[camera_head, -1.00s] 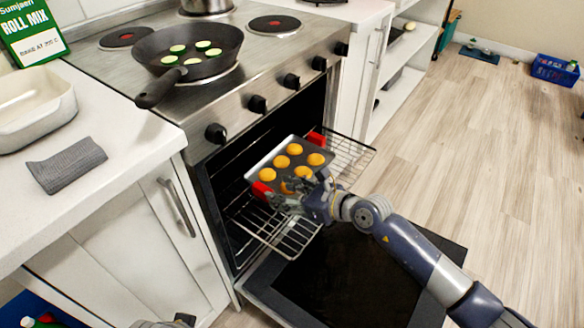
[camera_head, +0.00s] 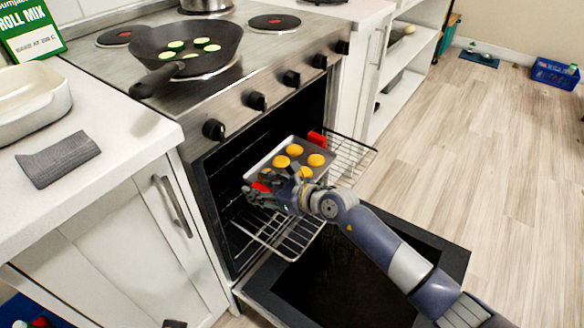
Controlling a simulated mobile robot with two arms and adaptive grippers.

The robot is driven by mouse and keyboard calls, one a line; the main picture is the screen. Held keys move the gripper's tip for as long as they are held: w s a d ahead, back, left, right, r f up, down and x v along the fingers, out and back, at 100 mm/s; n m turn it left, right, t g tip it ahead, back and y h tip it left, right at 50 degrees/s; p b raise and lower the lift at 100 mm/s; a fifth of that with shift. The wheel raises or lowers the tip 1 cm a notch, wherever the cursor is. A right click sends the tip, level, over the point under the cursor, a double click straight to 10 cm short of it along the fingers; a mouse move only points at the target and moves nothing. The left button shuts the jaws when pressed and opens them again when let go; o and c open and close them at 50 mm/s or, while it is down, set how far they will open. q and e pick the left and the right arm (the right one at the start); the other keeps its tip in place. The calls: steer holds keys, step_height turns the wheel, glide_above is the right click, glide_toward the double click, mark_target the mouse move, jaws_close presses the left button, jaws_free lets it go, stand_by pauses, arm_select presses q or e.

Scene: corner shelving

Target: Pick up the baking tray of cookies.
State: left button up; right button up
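The baking tray (camera_head: 272,161) is grey with red grips at its ends and holds several round golden cookies (camera_head: 295,150). It rests on the pulled-out oven rack inside the open oven. One red grip (camera_head: 317,139) shows at its far right. The other red grip (camera_head: 261,187) is at its near left. My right gripper (camera_head: 262,190) is at the near-left end of the tray, over or against that grip, and hides part of the tray and some cookies. I cannot tell whether its fingers have closed. My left gripper cannot be made out.
The oven door (camera_head: 330,270) is folded down below the rack (camera_head: 290,240). A black pan (camera_head: 200,62) with green slices sits on the stove above. A grey cloth (camera_head: 58,158) and a white dish (camera_head: 35,100) lie on the left counter.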

jaws_close()
steer(key=shift+r, duration=0.1)
steer(key=shift+r, duration=0.1)
